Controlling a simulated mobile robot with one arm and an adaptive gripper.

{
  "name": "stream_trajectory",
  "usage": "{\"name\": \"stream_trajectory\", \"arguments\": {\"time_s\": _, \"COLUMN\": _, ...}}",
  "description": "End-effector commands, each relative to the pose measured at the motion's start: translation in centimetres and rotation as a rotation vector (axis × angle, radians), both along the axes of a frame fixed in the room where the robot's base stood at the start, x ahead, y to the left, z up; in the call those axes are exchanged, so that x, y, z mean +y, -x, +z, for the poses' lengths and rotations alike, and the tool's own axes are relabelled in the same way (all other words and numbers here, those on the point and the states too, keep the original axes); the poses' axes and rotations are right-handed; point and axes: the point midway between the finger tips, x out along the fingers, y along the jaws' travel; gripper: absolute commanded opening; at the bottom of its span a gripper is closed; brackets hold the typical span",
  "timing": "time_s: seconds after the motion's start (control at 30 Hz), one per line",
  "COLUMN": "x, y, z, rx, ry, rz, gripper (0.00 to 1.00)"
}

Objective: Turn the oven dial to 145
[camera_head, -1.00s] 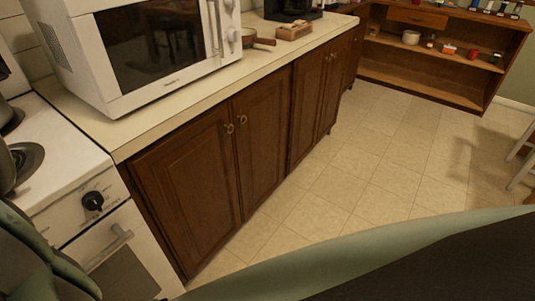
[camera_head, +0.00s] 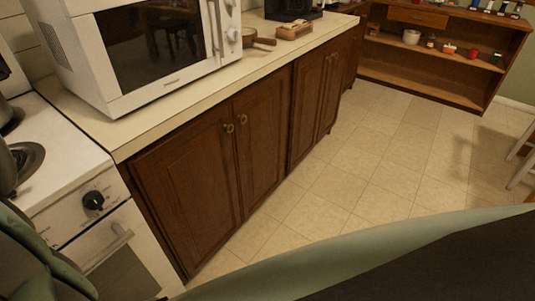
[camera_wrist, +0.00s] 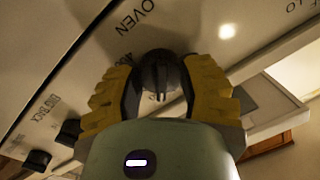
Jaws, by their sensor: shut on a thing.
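The oven dial (camera_wrist: 158,72) is a dark round knob with a raised grip, under the printed word OVEN on the stove's pale front panel in the wrist view. My gripper (camera_wrist: 158,88) has its yellow-padded fingers on both sides of the dial and is shut on it. A printed 400 shows partly beside the left finger. The other scale numbers are hidden or too small to read, so the dial's setting cannot be told. In the head view the oven dial and my gripper are hidden behind my arm at the lower left.
Another black knob (camera_head: 93,201) sits at the right end of the stove front, above the oven handle (camera_head: 108,246). Two more dark knobs (camera_wrist: 36,160) (camera_wrist: 68,131) lie left of my gripper. A microwave (camera_head: 150,55) stands on the counter.

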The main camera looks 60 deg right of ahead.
Motion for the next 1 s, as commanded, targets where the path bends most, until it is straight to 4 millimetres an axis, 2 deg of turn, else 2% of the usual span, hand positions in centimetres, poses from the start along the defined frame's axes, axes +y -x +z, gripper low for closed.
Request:
{"name": "stream_trajectory", "arguments": {"time_s": 0.03, "x": -0.04, "y": 0.0, "z": 0.0, "rx": 0.0, "ry": 0.0, "rz": -0.001, "gripper": 0.29}}
{"name": "stream_trajectory", "arguments": {"time_s": 0.3, "x": -0.02, "y": 0.01, "z": -0.01, "rx": 0.0, "ry": 0.0, "rz": 0.0, "gripper": 0.03}}
{"name": "stream_trajectory", "arguments": {"time_s": 0.67, "x": -0.13, "y": 0.02, "z": -0.39, "rx": -0.005, "ry": -0.161, "rz": -0.004, "gripper": 0.02}}
{"name": "stream_trajectory", "arguments": {"time_s": 0.97, "x": -0.08, "y": 0.01, "z": -0.12, "rx": -0.003, "ry": -0.174, "rz": -0.002, "gripper": 0.02}}
{"name": "stream_trajectory", "arguments": {"time_s": 1.0, "x": -0.08, "y": 0.01, "z": -0.12, "rx": -0.003, "ry": -0.174, "rz": -0.002, "gripper": 0.42}}
